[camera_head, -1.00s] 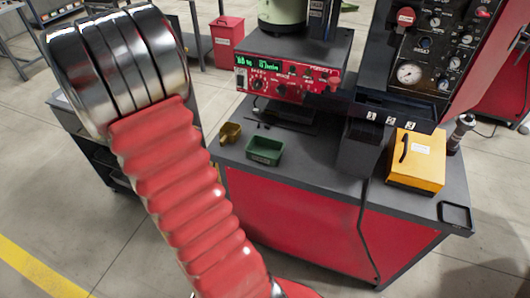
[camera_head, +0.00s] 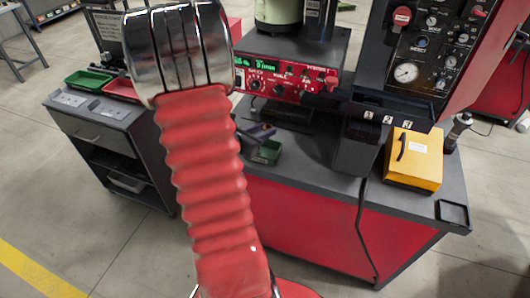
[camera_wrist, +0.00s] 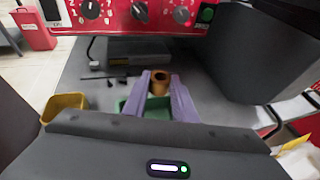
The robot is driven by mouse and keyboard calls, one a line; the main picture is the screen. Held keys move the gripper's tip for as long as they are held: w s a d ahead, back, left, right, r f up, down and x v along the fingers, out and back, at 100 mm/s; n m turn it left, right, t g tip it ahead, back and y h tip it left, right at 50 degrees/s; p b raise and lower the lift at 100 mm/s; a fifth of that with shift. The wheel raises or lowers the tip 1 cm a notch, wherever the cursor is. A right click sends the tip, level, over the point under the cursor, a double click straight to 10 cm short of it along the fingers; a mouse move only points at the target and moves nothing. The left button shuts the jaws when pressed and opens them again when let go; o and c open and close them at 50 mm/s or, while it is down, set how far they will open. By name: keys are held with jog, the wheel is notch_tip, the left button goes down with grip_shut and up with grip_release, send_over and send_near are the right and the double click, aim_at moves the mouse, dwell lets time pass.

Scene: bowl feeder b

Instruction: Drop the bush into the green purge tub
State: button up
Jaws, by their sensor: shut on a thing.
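The bush (camera_wrist: 160,80) is a brown, hollow cylinder. In the wrist view it sits between the purple fingertips of my gripper (camera_wrist: 159,88), which is shut on it. The green purge tub (camera_wrist: 122,105) shows behind and below the fingers, partly hidden by them. In the head view the tub (camera_head: 268,153) stands on the dark bench top, and the purple fingers of my gripper (camera_head: 266,132) are just above its back edge. The bush cannot be made out in the head view. I cannot tell how high it is above the tub.
A yellow tub (camera_wrist: 65,104) stands left of the green one. Small dark parts (camera_wrist: 115,80) lie behind. The red control box (camera_head: 285,80) stands at the back, a dark chute (camera_head: 355,145) to the right, and a yellow box (camera_head: 415,160) farther right. A cart with trays (camera_head: 88,78) is at left.

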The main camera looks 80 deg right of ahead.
jog(key=shift+f, duration=0.1)
jog(key=shift+f, duration=2.9)
jog(key=o, duration=1.2)
jog(key=v, duration=1.3)
jog(key=shift+w+a, duration=0.15)
jog(key=shift+a, duration=0.25)
